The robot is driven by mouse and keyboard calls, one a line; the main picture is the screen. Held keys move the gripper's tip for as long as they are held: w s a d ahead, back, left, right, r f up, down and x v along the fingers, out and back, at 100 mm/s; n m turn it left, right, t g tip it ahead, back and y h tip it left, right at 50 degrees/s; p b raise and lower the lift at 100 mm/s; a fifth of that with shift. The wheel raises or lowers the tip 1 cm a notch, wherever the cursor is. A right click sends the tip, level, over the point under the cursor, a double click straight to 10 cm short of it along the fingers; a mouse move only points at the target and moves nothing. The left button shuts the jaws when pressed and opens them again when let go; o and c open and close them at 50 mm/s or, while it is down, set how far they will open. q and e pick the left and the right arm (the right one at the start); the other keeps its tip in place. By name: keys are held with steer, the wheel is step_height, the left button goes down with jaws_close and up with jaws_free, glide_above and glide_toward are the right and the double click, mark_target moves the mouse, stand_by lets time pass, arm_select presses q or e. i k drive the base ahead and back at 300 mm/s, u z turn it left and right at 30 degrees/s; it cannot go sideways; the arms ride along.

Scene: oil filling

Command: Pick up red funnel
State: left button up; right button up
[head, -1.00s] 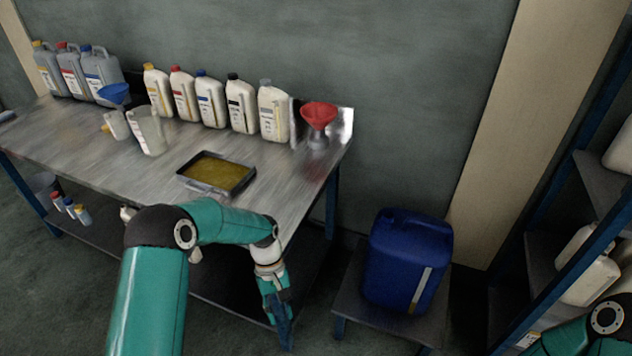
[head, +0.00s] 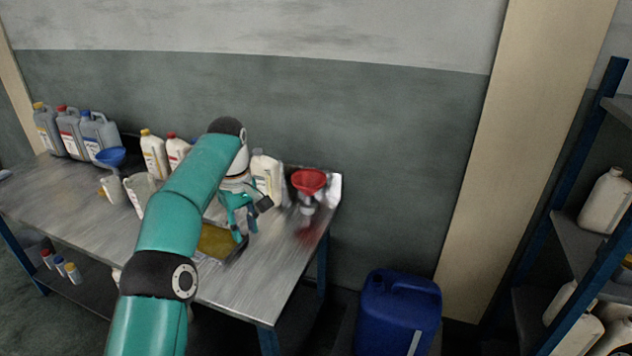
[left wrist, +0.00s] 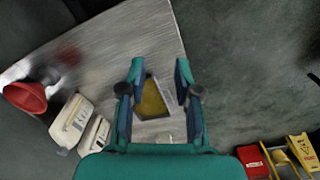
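The red funnel (head: 308,181) stands upright at the right end of the metal table, its grey lower part resting on the tabletop by the wall. It also shows at the left edge of the left wrist view (left wrist: 27,97). My left gripper (head: 246,232) is above the table, to the left of the funnel and over the tray of yellow oil (head: 216,241). In the left wrist view its fingers (left wrist: 158,75) are spread apart with nothing between them but the tray below. My right gripper is not in view.
A white bottle (head: 268,178) stands just left of the funnel, and more bottles line the wall, partly hidden by my left arm. A blue funnel (head: 111,157) sits at the left. A blue canister (head: 398,312) stands right of the table. The table's front right corner is clear.

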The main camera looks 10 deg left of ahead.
mark_target(308, 180)
steer(key=i, duration=1.45)
steer(key=u, duration=0.05)
